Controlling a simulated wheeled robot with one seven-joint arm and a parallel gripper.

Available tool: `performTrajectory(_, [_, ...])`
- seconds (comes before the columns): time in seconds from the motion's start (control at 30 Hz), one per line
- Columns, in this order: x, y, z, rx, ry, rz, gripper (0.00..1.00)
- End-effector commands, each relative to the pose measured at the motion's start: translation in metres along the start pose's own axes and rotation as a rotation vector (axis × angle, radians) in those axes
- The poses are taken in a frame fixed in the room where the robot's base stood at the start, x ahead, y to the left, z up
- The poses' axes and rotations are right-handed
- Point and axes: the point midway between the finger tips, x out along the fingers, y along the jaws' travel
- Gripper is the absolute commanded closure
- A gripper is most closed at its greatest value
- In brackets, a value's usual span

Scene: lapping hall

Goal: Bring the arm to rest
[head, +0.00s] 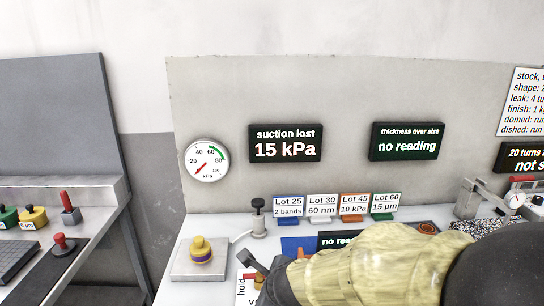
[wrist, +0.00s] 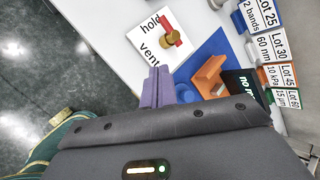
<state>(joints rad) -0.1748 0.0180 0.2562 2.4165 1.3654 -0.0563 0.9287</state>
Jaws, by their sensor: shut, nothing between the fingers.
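My gripper (wrist: 157,88) shows in the wrist view with its two purple fingers together and nothing between them. The fingers are above the white bench, between the hold/vent card (wrist: 150,47) and the blue mat (wrist: 205,55). My arm, in a pale yellow sleeve, reaches in from the lower right of the head view and hides part of the bench front. The valve with a red handle (wrist: 172,38) stands on the hold/vent card, just ahead of the fingers in the wrist view. I cannot tell the gap between them.
An orange angled block (wrist: 209,76) and a blue round piece (wrist: 184,92) are near the fingers. Lot cards (head: 322,207) line the bench back. A gauge (head: 206,160) and the "suction lost 15 kPa" display (head: 286,143) are on the panel. A yellow knob (head: 201,249) stands left.

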Motion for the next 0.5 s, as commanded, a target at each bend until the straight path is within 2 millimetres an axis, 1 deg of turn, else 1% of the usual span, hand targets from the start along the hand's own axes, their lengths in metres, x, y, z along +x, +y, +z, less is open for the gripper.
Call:
performTrajectory(0.1, [0.000, 0.001, -0.020, -0.270, 0.006, 0.034, 1.00])
performTrajectory(0.27, [-0.002, 0.007, -0.049, -0.644, 0.011, 0.106, 1.00])
performTrajectory(0.37, [-0.004, 0.013, -0.070, -0.874, 0.013, 0.166, 1.00])
performTrajectory(0.5, [-0.011, 0.023, -0.103, -1.185, 0.007, 0.269, 1.00])
